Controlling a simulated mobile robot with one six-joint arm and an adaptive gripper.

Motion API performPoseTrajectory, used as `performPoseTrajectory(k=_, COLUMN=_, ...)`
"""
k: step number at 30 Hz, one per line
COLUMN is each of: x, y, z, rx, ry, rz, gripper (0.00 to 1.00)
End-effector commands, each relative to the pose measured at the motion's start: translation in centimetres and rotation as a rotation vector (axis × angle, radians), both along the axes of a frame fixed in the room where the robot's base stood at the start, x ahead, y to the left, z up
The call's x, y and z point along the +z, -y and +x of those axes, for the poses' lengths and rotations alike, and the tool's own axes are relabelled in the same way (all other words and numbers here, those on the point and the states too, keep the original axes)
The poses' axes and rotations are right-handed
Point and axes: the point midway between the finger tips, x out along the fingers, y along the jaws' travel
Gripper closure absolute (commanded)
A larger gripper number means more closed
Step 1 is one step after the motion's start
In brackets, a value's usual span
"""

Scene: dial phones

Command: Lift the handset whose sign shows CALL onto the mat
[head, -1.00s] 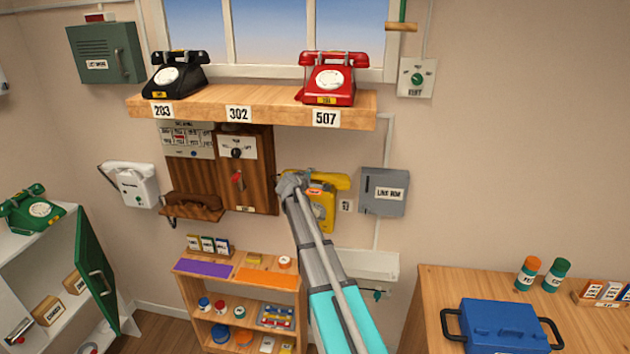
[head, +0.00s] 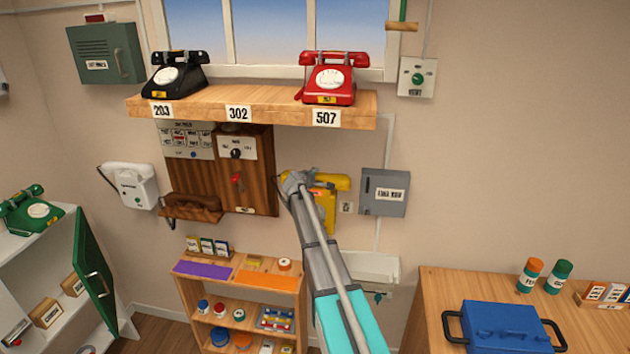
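A yellow wall phone (head: 328,215) hangs right of the wooden panel, its yellow handset (head: 335,182) across its top. My gripper (head: 291,181) is at the left end of that handset and hides it; I cannot tell whether it touches, or whether its fingers are open. Other handsets are on the black phone (head: 175,75), red phone (head: 328,80), white wall phone (head: 133,186) and green phone (head: 35,210); a brown handset (head: 191,206) rests on the wooden panel. I cannot read CALL on any sign. A purple mat (head: 203,270) and an orange mat (head: 266,280) lie on the low shelf.
The upper shelf (head: 275,108) juts out above the yellow phone. A grey box (head: 384,193) is on the wall to its right. Small card boxes (head: 207,245) stand behind the purple mat. A blue case (head: 500,325) sits on the right table (head: 430,290).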

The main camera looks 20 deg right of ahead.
Motion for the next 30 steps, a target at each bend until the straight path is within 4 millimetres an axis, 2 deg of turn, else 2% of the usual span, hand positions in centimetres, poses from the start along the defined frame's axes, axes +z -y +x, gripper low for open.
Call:
performPoseTrajectory(k=1, x=0.00, y=-0.01, z=-0.01, rx=0.000, ry=0.000, rz=0.000, gripper=0.52)
performPoseTrajectory(k=9, x=-0.02, y=0.00, z=-0.02, rx=0.000, ry=0.001, rz=0.001, gripper=1.00)
performPoseTrajectory(k=30, x=0.18, y=-0.15, z=-0.10, rx=-0.003, ry=0.000, rz=0.008, gripper=1.00)
